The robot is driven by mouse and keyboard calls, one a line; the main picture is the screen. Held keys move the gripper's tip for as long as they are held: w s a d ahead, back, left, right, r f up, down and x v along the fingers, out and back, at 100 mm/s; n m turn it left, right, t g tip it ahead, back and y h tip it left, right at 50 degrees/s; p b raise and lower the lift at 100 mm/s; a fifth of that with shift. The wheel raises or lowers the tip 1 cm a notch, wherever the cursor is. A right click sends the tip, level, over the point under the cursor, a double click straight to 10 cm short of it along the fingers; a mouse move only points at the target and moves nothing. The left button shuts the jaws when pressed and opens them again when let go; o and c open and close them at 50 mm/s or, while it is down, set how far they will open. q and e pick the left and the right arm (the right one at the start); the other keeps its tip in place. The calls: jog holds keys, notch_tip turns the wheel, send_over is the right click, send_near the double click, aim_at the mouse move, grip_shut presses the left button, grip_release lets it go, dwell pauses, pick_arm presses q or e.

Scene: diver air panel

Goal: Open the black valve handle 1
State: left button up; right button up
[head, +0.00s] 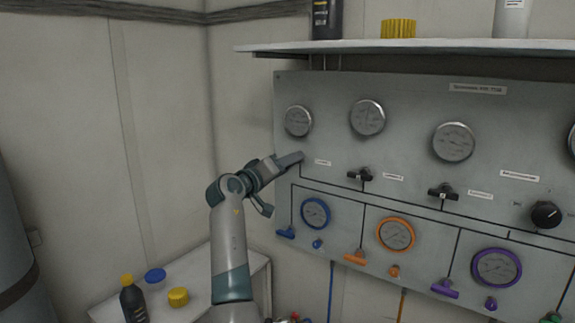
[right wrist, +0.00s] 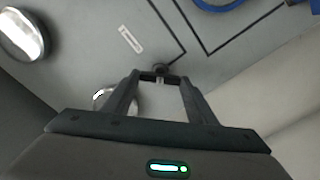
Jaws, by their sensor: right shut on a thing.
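My right gripper (head: 290,160) reaches the upper left of the grey panel (head: 420,95), just below the leftmost gauge (head: 298,121). In the head view it covers the leftmost black valve handle. In the right wrist view the black handle (right wrist: 160,69) shows small between the fingertips of my right gripper (right wrist: 160,78), which is shut on it. How far the handle is turned cannot be told. Two other black valve handles (head: 360,175) and (head: 443,192) are in plain view further right on the panel. My left gripper is not in view.
Below are blue (head: 315,213), orange (head: 396,234) and purple (head: 497,267) ringed gauges with coloured handles. A shelf (head: 400,47) juts out above the panel. A small table (head: 254,272) at lower left holds a dark bottle (head: 134,299) and blue and yellow items.

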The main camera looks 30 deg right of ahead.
jog(key=shift+r+n+p, duration=0.15)
jog(key=shift+n+p, duration=1.5)
jog(key=shift+n, duration=2.05)
jog(key=o, duration=0.9)
jog(key=shift+o, duration=0.8)
jog(key=shift+d+f, duration=0.1)
jog(key=shift+f, duration=0.1)
